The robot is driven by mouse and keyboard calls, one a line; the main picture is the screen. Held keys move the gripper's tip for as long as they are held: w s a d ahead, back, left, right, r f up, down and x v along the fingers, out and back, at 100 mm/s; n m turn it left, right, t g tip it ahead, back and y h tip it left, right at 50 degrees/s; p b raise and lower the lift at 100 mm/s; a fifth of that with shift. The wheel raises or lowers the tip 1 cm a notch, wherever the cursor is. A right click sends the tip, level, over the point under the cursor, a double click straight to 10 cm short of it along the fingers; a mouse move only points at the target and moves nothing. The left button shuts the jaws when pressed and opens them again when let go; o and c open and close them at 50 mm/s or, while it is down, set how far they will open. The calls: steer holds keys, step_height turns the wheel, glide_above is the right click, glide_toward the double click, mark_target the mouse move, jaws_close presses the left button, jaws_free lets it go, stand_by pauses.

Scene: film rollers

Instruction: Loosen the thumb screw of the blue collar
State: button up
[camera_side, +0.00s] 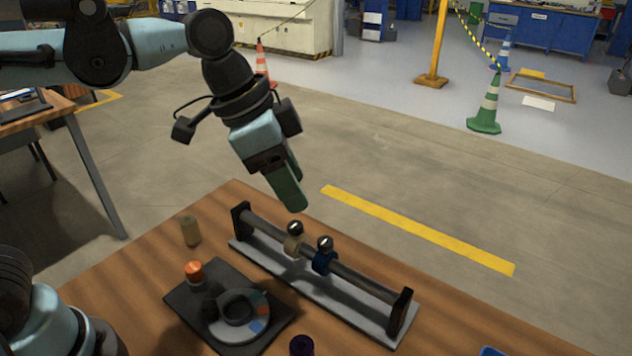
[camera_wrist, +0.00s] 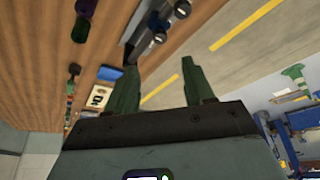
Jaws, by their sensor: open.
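The blue collar (camera_side: 321,263) sits on a dark horizontal rod (camera_side: 360,280), near the rod's middle. Its thumb screw (camera_side: 325,242), with a dark round head, points up. A beige collar (camera_side: 292,246) with a similar dark screw head sits just left of it on the same rod. My gripper (camera_side: 291,200) is above the rod's left part, up and left of the blue collar and apart from it. In the wrist view, my gripper (camera_wrist: 162,80) shows two green fingers spread with nothing between them.
The rod rests between dark end posts on a grey base plate (camera_side: 272,262). A black plate (camera_side: 185,303) carries a disc with coloured segments and an orange-capped item (camera_side: 194,271). A tan cylinder (camera_side: 190,231) stands left. A dark purple cylinder (camera_side: 302,345) is at the front.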

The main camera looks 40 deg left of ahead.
mark_target(325, 240)
steer(key=x, duration=1.1)
steer(key=shift+c, duration=0.4)
jaws_close()
